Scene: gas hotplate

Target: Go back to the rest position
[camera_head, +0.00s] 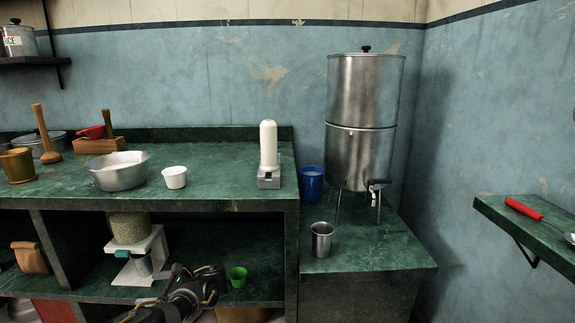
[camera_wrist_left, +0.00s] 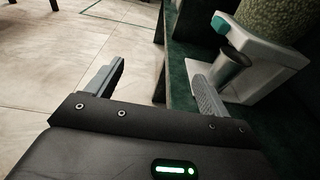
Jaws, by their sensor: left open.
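My left gripper (camera_wrist_left: 158,82) is open in the left wrist view, with nothing between its two grey fingers. In the head view my left arm (camera_head: 185,295) shows at the bottom, in front of the lower shelf. A white dispenser (camera_head: 150,262) with a grainy green-filled container (camera_head: 130,228) on top stands on that shelf. In the wrist view the dispenser (camera_wrist_left: 262,65) is close to the right finger; whether they touch is hard to tell. My right gripper is not in view.
Above is a green counter (camera_head: 225,180) with a metal bowl (camera_head: 118,172) and white cup (camera_head: 174,177). A metal urn (camera_head: 362,110) and metal cup (camera_head: 321,239) stand right. Tiled floor (camera_wrist_left: 60,60) is clear.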

